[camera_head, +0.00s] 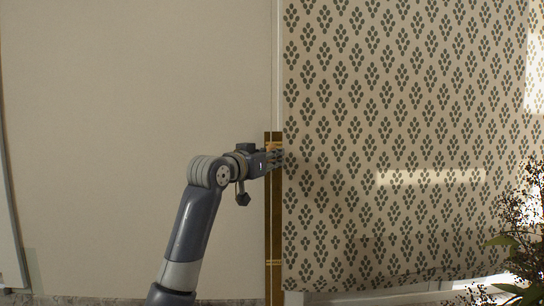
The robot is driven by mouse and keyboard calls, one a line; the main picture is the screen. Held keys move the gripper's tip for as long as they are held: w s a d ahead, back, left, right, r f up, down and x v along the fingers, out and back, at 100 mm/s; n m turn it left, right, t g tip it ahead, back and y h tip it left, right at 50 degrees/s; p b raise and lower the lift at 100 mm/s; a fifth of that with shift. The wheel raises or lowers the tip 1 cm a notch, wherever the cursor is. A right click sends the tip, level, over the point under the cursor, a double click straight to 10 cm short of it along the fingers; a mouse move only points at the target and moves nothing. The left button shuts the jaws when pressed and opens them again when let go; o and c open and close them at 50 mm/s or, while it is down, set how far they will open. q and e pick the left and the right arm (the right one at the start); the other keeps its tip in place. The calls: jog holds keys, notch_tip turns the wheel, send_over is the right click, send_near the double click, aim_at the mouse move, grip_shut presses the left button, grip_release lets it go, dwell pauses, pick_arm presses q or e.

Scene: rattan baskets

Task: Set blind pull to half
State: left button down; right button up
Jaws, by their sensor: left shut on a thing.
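The blind (400,120) is a beige sheet with dark leaf-like dots. It covers most of the right half of the head view, with its lower edge near the bottom of the picture. My left gripper (277,158) is at the blind's left edge, in front of a narrow brown-gold vertical strip (274,215). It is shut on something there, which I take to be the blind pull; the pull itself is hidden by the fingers. My right gripper is not in view.
A plain beige wall (130,120) fills the left side. A leafy plant (520,235) stands at the lower right, in front of the blind. A pale ledge (400,296) shows below the blind. Sunlight falls on the blind's right part.

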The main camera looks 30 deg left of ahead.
pick_arm(q)
notch_tip(320, 180, down, 36)
jog(key=b, duration=1.8)
jog(key=c, duration=1.4)
grip_release()
jog(key=shift+s+r, duration=0.1)
jog(key=s, duration=1.2)
